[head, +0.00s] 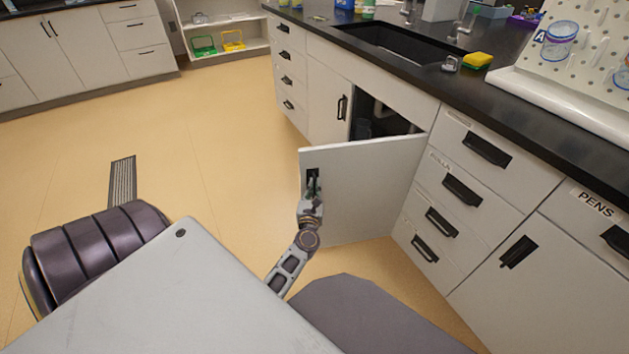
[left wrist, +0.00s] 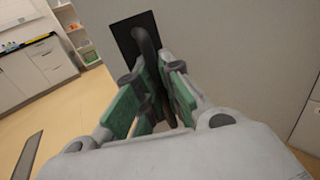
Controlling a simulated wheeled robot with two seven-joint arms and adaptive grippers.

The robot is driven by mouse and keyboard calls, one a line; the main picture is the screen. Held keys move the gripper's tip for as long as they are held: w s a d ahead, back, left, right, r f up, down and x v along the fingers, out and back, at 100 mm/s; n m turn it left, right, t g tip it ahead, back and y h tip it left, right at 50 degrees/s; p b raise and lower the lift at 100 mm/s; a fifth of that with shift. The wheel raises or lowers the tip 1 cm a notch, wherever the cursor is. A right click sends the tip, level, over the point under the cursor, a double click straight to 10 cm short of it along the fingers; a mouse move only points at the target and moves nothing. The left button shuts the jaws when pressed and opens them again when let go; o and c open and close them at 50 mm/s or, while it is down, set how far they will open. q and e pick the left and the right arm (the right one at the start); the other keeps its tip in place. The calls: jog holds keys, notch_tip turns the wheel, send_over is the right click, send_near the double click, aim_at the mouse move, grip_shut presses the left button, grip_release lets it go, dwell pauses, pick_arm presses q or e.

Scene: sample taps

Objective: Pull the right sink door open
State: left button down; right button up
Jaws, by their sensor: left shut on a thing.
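The right sink door (head: 368,185) stands swung out from the cabinet under the sink, well open, and the dark inside (head: 375,118) shows behind it. Its black handle (head: 312,176) is near the door's free edge. My left gripper (head: 312,188) is at that handle. In the left wrist view the green-padded fingers of the left gripper (left wrist: 163,88) are on both sides of the black handle (left wrist: 145,40) and shut on it. The left sink door (head: 330,107) is closed. My right gripper is not in view.
Drawers (head: 460,190) stand right of the open door, under the black counter (head: 480,75) with the sink (head: 400,44). The floor (head: 220,150) left of the door is clear apart from a flat grate (head: 122,181). Cabinets (head: 85,45) line the far wall.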

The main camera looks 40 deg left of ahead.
pick_arm(q)
jog(key=c, duration=1.5)
grip_release()
jog(key=shift+s+a, duration=0.1)
jog(key=shift+c, duration=0.2)
jog(key=v, duration=1.2)
